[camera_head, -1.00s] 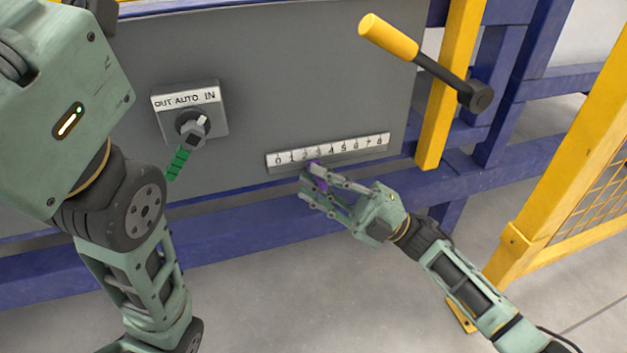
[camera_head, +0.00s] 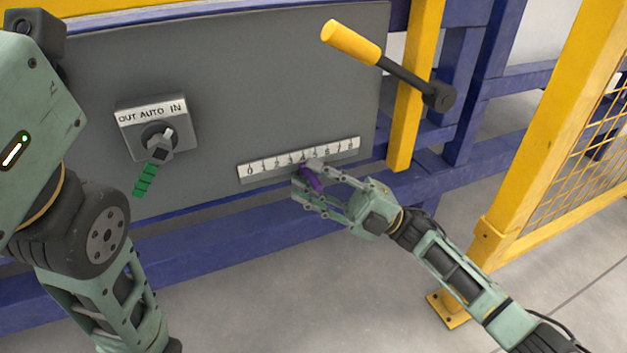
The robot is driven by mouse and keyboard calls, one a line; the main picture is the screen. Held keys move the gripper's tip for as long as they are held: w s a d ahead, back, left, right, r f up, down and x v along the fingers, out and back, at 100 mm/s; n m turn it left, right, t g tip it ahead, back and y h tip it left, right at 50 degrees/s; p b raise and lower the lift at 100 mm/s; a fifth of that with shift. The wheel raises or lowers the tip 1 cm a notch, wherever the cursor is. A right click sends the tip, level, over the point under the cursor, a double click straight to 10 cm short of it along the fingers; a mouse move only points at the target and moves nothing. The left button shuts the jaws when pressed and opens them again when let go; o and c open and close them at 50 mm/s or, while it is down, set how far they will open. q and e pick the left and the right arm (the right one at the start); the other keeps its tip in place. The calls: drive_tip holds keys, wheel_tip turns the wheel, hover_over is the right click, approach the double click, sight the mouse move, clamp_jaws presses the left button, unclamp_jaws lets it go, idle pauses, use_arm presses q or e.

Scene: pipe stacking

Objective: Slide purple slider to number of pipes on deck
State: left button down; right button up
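The purple slider (camera_head: 312,178) sits on the white number scale (camera_head: 258,170), which runs from 0 to 8 on the grey panel. The slider is near the middle of the scale, around 4, but fingers cover some of the numbers there. My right gripper (camera_head: 303,177) is at the slider, its fingers apart with the slider between them. The upper finger lies across the slider's right side and the lower finger is at its lower left. Firm contact is hard to tell. My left gripper is out of view; only its arm shows at left. No pipes or deck are visible.
A selector switch (camera_head: 158,140) labelled OUT, AUTO, IN is left of the scale, with a green piece (camera_head: 145,180) below it. A lever with a yellow handle (camera_head: 350,42) juts out at upper right. Yellow fencing (camera_head: 530,170) stands at right. Grey floor lies below.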

drive_tip(key=shift+f, duration=0.1)
drive_tip(key=shift+d+f, duration=0.15)
drive_tip(key=shift+f, duration=0.05)
drive_tip(key=v, duration=1.1)
drive_tip(key=shift+d, duration=0.3)
drive_tip(key=shift+s+f, duration=0.1)
drive_tip(key=shift+s, duration=0.1)
